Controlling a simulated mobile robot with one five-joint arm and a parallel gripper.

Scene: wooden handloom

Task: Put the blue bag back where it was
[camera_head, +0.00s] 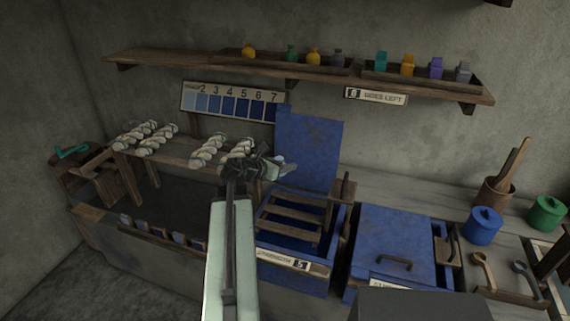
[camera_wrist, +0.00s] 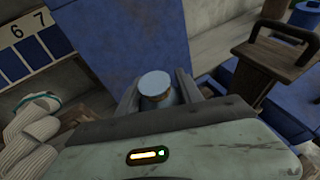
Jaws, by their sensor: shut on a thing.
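My gripper (camera_head: 279,168) is raised in front of the open blue vat, in the middle of the head view. It is shut on a small pale-blue thing (camera_wrist: 155,84) with a round flat top and a tan band below it, taken to be the blue bag. In the wrist view its top stands between the two fingers; its lower part is hidden. In the head view only a pale-blue edge (camera_head: 290,169) shows past the gripper. Small bags stand on the wall shelf (camera_head: 190,63): yellow (camera_head: 249,50), green (camera_head: 291,54), another yellow (camera_head: 313,57) and grey (camera_head: 337,59).
A tray (camera_head: 415,79) of coloured blocks stands on the shelf's right. A bare shelf stretch lies between the first yellow and green bags. The vat's raised blue lid (camera_head: 309,150) stands behind my gripper. Pale yarn skeins (camera_head: 208,149) lie left; a closed blue vat (camera_head: 393,243) stands right.

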